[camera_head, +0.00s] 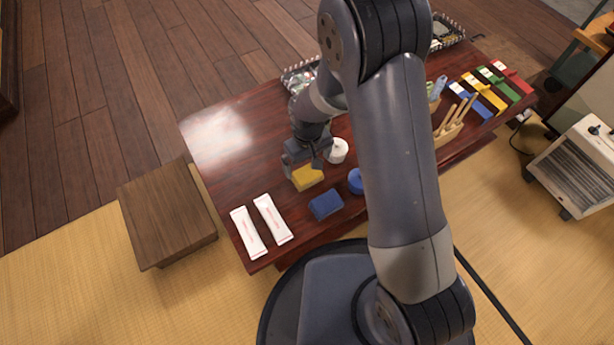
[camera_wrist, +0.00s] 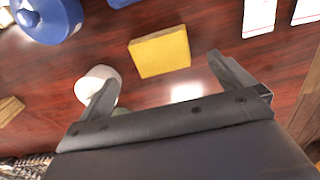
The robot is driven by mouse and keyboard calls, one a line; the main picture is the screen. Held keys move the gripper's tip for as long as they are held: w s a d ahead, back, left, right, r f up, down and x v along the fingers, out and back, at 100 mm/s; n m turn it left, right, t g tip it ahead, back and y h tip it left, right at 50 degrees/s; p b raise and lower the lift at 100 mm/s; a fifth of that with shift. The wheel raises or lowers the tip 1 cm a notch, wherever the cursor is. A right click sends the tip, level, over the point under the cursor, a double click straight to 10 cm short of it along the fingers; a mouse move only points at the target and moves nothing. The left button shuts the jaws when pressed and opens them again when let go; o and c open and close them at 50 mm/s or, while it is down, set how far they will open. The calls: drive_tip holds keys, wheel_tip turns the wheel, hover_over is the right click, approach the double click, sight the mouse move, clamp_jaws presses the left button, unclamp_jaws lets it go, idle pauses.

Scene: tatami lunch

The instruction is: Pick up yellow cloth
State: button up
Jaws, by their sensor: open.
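The yellow cloth (camera_head: 307,177) is a folded, block-like piece lying flat on the dark red wooden table (camera_head: 225,165). In the wrist view the yellow cloth (camera_wrist: 160,53) shows whole, ahead of the fingertips and roughly between their lines. My gripper (camera_head: 306,164) is above the table, just behind the cloth in the head view, and covers a little of its far edge. In the wrist view my gripper (camera_wrist: 160,74) has its two fingers spread wide with nothing between them. The cloth appears apart from both fingers.
A white round item (camera_head: 338,150) stands close to the right of my gripper; it overlaps the left finger in the wrist view. A blue folded cloth (camera_head: 325,204) and a blue round item (camera_head: 355,181) lie nearby. Two white packets (camera_head: 272,219) lie front left. The table's left part is clear.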

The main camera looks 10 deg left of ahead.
sight(307, 173)
wheel_tip(307, 173, down, 6)
drive_tip(key=b, duration=0.3)
drive_tip(key=shift+a+f, duration=0.1)
drive_tip(key=c, duration=1.1)
wheel_tip(307, 173, up, 10)
drive_tip(key=p, duration=0.4)
